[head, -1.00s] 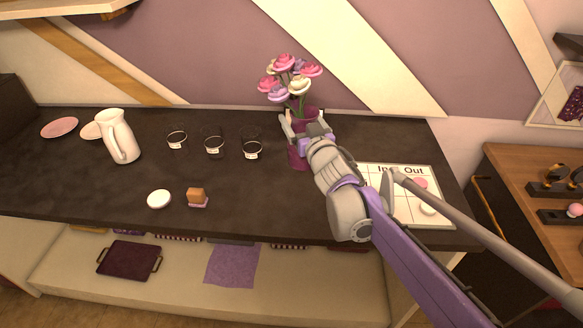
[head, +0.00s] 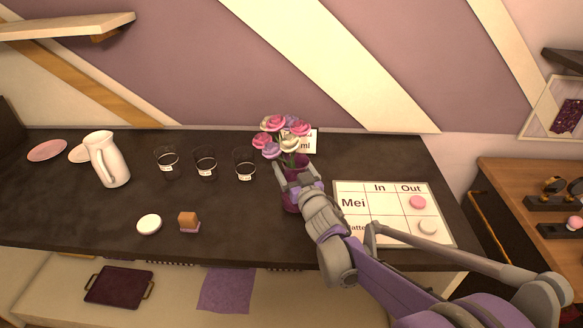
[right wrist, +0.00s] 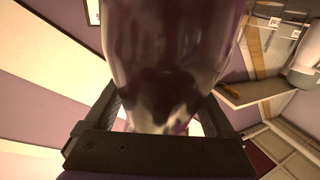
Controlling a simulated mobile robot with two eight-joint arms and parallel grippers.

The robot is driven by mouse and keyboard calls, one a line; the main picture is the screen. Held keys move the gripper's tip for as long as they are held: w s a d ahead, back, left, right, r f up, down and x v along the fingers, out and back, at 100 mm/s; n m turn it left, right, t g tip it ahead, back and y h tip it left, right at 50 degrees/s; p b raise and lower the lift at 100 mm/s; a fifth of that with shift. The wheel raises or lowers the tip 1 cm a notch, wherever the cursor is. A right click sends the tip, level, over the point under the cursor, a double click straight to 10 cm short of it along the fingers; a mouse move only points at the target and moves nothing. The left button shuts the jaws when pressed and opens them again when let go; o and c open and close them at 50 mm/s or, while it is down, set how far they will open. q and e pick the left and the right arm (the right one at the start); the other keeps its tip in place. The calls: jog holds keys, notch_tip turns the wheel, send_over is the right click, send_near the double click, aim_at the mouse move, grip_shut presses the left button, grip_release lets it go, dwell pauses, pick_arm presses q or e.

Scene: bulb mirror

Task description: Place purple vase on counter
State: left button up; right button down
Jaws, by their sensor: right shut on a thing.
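The purple vase (head: 291,203) holds several pink, white and lilac flowers (head: 283,136). It stands upright at the right part of the dark counter (head: 110,212). My right gripper (head: 296,174) is shut on the vase, with its fingers around the upper body. In the right wrist view the glossy vase (right wrist: 170,60) fills the space between the fingers. The arm partly hides the vase base, so I cannot tell whether it touches the counter. My left gripper is not in view.
Three glasses (head: 206,163) stand left of the vase, with a white jug (head: 106,160) beyond them. An In/Out board (head: 350,186) lies to the right. A small white card (head: 309,139) is behind the flowers. A wooden shelf (head: 65,27) hangs upper left.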

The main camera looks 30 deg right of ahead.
jog(key=shift+f, duration=0.15)
grip_release()
jog(key=s+a, duration=0.2)
jog(key=s, duration=1)
dwell(0.4)
jog(key=s+a+f+g+p, duration=0.1)
jog(key=s+g, duration=0.1)
jog(key=s+a+f+g+p, duration=0.1)
jog(key=s+g, duration=0.1)
jog(key=s+a+f+m+g+h+p, duration=0.1)
jog(key=s+f+g, duration=0.1)
jog(key=s, duration=0.1)
jog(key=shift+s+a+f+p, duration=0.1)
jog(key=shift+a+p, duration=0.25)
jog(key=shift+p, duration=0.05)
jog(key=s+a+f+n+g+y+p, duration=0.2)
jog(key=s+a+f+g+y, duration=0.1)
jog(key=s+a, duration=0.5)
jog(key=s+f+g, duration=0.1)
jog(key=s+g, duration=0.1)
jog(key=shift+a+f+g, duration=0.15)
jog(key=shift+f+g, duration=0.15)
jog(key=shift+g, duration=0.1)
